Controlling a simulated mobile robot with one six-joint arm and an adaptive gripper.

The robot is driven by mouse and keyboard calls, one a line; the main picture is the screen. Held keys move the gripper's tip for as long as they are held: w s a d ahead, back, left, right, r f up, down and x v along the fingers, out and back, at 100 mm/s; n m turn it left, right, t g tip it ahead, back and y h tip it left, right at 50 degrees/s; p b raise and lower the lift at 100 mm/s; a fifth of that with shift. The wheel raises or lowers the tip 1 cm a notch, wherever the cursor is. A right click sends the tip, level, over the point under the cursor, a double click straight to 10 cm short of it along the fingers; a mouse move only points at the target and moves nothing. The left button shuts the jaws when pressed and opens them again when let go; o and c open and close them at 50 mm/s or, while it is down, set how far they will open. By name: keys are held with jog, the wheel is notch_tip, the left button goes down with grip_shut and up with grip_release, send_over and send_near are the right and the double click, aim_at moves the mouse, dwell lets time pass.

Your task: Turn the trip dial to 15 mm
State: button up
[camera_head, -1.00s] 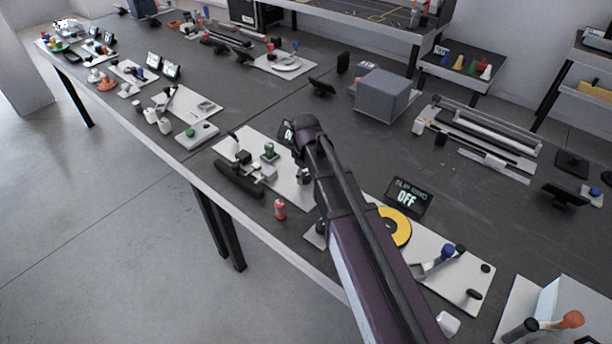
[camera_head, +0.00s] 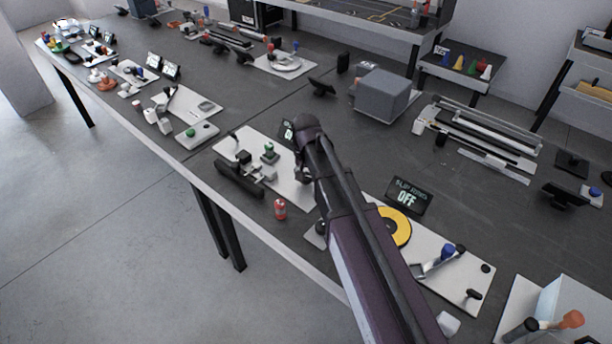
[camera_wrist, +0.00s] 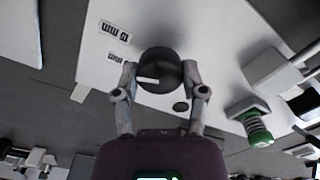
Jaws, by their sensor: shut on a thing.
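The trip dial (camera_wrist: 160,65) is a round black knob with a white pointer mark, set on a white plate (camera_wrist: 215,30) in the wrist view. The pointer mark lies toward the dial's left side. My gripper (camera_wrist: 160,76) has one finger on each side of the dial, shut on it. Two small printed labels sit on the plate left of the dial, the upper one (camera_wrist: 114,31) and the lower one (camera_wrist: 119,60); their digits are hard to read. In the head view my arm hides the dial.
A green-ringed plunger (camera_wrist: 257,128) stands right of the dial in the wrist view. In the head view, a red can-like object (camera_head: 280,209) is near the bench edge, and a yellow disc (camera_head: 398,228) and a display reading OFF (camera_head: 409,196) are right of my arm.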

jog(key=m, duration=0.3)
jog(key=shift+s+m, duration=0.15)
jog(key=shift+m, duration=0.15)
dwell(0.4)
jog(key=o, duration=1.1)
jog(key=shift+o, duration=0.2)
